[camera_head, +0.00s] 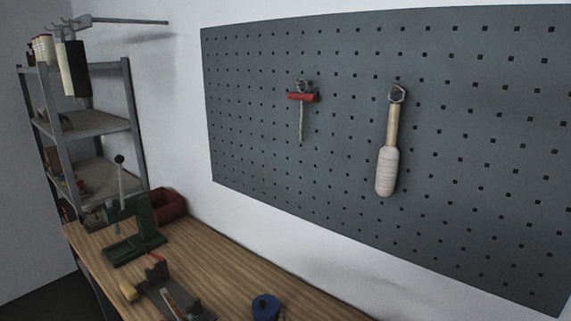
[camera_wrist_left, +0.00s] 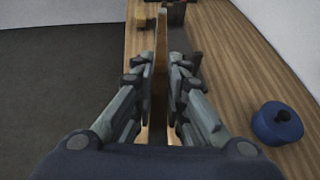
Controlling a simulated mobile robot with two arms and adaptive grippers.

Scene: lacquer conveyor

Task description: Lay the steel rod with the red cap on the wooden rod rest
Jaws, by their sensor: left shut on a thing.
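My left gripper (camera_wrist_left: 162,88) shows in the left wrist view, low over the wooden bench. Its fingers are shut on a long narrow thing (camera_wrist_left: 160,45) that points away from the camera. It looks tan-grey. No red cap shows on it, and I cannot tell whether it is the steel rod. I cannot make out the wooden rod rest for certain in either view. I cannot clearly make out a gripper in the head view. My right gripper is in neither view.
The bench (camera_head: 225,270) holds a green stand (camera_head: 135,245), a red bin (camera_head: 168,205), a yellow block (camera_head: 128,292), a dark fixture (camera_head: 165,297) and a blue round container (camera_head: 265,307). A grey pegboard (camera_head: 350,110) with two hanging tools covers the wall. A shelf (camera_head: 95,125) stands left.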

